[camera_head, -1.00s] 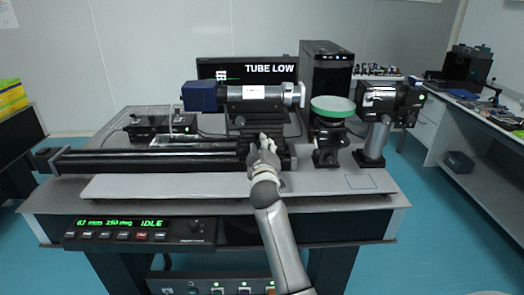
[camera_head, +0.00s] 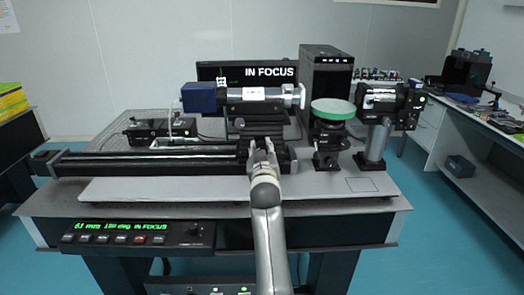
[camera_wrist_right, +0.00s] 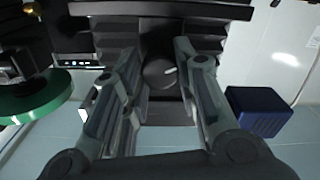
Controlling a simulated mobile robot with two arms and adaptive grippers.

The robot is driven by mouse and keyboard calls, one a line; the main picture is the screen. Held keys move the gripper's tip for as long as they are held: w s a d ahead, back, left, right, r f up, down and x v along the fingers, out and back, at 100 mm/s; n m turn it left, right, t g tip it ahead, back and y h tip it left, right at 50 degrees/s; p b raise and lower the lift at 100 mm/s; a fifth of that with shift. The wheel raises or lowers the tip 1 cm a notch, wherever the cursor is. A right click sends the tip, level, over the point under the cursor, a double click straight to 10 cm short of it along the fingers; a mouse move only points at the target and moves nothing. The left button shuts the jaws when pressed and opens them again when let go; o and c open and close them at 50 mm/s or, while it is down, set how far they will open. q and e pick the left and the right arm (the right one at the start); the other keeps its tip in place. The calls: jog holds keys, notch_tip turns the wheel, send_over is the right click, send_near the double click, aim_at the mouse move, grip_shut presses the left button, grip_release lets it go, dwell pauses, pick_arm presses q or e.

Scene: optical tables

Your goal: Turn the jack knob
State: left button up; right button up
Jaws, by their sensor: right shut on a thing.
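The jack knob (camera_wrist_right: 160,73) is a dark round knob with a light mark, seen between my right fingers in the right wrist view. My right gripper (camera_head: 262,148) is shut on it at the front of the jack (camera_head: 255,125). The gripper hides the knob in the head view. The jack bears a silver and black tube (camera_head: 258,97) with a blue end block (camera_head: 198,97). The monitor (camera_head: 268,73) behind reads IN FOCUS, and so does the green display (camera_head: 124,226) at the table's front. My left gripper is not in view.
A long black rail (camera_head: 150,164) runs left of the jack. A green-rimmed round plate on a mount (camera_head: 333,109) and a camera-like device on a post (camera_head: 390,105) stand to the right. The grey front plate (camera_head: 150,190) is mostly bare.

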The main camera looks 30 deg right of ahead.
jog(key=shift+f, duration=0.3)
jog(key=o, duration=1)
jog(key=shift+r, duration=0.1)
jog(key=shift+r, duration=0.1)
notch_tip(320, 180, up, 10)
jog(key=shift+f, duration=0.1)
